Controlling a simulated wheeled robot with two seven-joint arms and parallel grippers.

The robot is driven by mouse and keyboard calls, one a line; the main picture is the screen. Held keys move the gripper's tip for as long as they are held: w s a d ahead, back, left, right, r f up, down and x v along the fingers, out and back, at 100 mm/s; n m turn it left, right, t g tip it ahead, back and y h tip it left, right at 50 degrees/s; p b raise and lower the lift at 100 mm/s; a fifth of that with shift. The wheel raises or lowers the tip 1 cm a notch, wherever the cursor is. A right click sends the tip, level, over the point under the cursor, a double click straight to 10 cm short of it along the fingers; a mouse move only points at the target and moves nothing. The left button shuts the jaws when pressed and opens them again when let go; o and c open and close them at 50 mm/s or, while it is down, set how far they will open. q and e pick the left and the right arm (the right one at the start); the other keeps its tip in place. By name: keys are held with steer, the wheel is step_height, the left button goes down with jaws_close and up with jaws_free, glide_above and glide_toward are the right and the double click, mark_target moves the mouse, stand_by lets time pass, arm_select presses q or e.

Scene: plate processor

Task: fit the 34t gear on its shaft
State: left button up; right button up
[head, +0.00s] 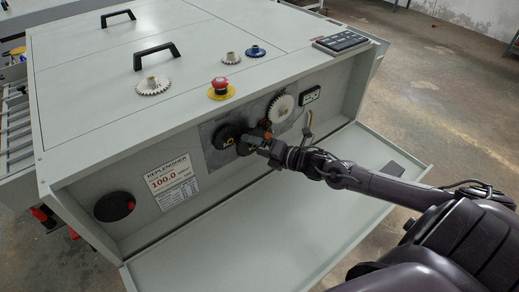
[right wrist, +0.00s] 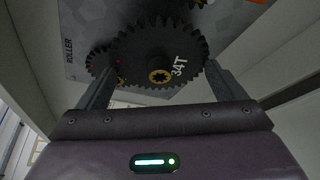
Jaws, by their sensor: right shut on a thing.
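The 34t gear (right wrist: 150,48) is a black toothed wheel with a brass splined hub, marked 34T in white. My right gripper (right wrist: 158,72) is shut on it, one finger at each side of its rim. In the head view my right gripper (head: 257,138) is at the gear panel (head: 208,127) inside the machine's open front. The gear is close in front of the panel there, partly hidden by the gripper. I cannot tell whether the shaft is inside its hub. My left gripper is not in view.
Beside it on the panel is a black gear (head: 225,137); a pale gear (head: 280,107) is at its right. On the machine's top are a white gear (head: 152,86), a small pale gear (head: 230,58), a blue gear (head: 255,51) and a red stop button (head: 220,84).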

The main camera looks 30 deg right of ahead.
steer(key=shift+w, duration=0.15)
steer(key=o, duration=0.7)
steer(key=shift+o, duration=0.2)
steer(key=v, duration=0.7)
steer(key=shift+s+d+p, duration=0.15)
steer(key=shift+s+p, duration=0.2)
